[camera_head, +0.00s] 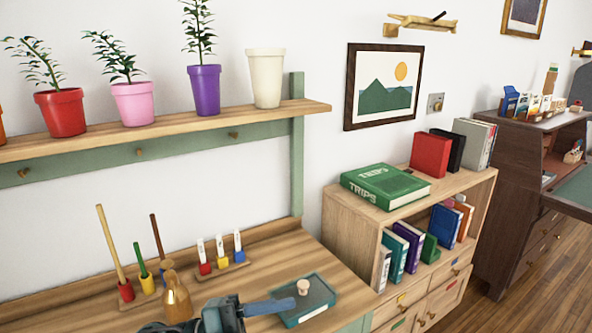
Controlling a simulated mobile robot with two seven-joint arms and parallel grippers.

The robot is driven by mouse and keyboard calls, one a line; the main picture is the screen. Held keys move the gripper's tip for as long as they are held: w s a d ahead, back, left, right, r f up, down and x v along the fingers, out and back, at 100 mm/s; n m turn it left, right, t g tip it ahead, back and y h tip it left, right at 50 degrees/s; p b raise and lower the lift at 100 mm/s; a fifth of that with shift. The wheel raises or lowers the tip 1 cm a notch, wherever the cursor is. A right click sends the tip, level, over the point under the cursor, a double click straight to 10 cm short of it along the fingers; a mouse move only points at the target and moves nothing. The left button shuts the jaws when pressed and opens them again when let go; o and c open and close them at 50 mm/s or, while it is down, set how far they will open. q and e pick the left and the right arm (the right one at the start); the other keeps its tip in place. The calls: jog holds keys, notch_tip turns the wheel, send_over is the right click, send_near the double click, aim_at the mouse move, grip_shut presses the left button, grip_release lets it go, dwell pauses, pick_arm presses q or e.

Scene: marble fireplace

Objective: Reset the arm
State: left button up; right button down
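The wooden workbench (345,296) is at lower left, below a shelf.
A copper bottle (176,302), a holder with long-handled tools (126,292), white pegs in a rack (222,262) and a teal tray (318,293) stand on the bench. Potted plants (65,113) line the shelf (290,107). A bookcase (340,218) and brown desk (500,200) stand right.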

pick_arm(q)
jog(key=a+f+n+t+y+p, duration=0.1)
jog(key=a+f+n+t+y, duration=0.45)
jog(key=n, duration=0.55)
jog(key=a+f+n+t+y, duration=0.3)
jog(key=f+n+t+y, duration=0.35)
jog(key=n+t, duration=0.35)
jog(key=s+a+f+n+g+y, duration=0.3)
jog(key=s+f+g, duration=0.4)
jog(key=s+f, duration=0.4)
jog(key=shift+a+f+n+y+p, duration=0.2)
jog(key=shift+n+y+p, duration=0.1)
jog(key=shift+n+y, duration=0.65)
